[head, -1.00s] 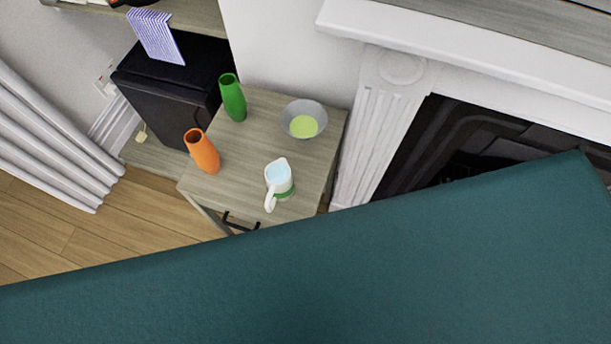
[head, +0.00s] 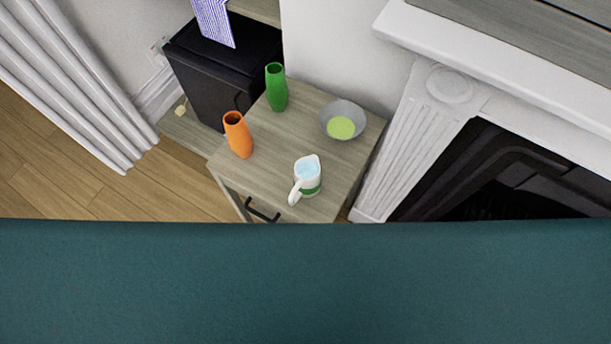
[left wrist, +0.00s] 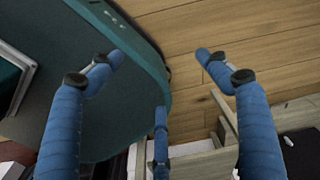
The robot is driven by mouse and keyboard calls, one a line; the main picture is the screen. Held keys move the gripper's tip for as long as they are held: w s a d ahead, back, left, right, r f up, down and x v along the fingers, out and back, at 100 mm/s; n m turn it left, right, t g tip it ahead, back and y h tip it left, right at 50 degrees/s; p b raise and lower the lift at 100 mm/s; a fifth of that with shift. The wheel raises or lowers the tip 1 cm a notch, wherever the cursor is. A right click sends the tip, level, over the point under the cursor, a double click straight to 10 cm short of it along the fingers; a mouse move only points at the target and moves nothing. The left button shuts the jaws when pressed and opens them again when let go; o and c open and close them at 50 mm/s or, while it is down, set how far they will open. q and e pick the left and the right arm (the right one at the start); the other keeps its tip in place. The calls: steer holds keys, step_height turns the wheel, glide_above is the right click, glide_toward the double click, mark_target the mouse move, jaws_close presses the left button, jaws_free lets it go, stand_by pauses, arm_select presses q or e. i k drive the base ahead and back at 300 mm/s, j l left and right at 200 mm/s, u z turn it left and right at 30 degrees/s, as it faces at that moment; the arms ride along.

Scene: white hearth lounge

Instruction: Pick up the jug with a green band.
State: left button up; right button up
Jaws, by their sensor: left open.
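The white jug with a green band (head: 307,178) stands upright on a small wooden cabinet (head: 290,148), near its front right corner, in the head view. Its handle points to the lower left, and something light blue shows inside it. My left gripper (left wrist: 160,57) shows in the left wrist view with its blue fingers spread wide and nothing between them. It is over the wooden floor and a dark teal surface, apart from the jug. I cannot make out the jug in the left wrist view. My right gripper is in neither view.
An orange vase (head: 238,134), a green vase (head: 276,87) and a grey bowl (head: 343,120) share the cabinet top with the jug. A large teal surface (head: 305,285) fills the near part of the head view. A fireplace (head: 500,180) stands at right, a black box-like unit (head: 215,75) behind left.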

mark_target(303, 184)
steer(key=k+j+z, duration=0.15)
steer(key=j+z, duration=0.15)
steer(key=j, duration=0.15)
steer(key=k+j+z, duration=0.15)
steer(key=j+z, duration=0.15)
steer(key=k+j+z, duration=0.35)
steer(key=j, duration=0.15)
steer(key=i, duration=0.1)
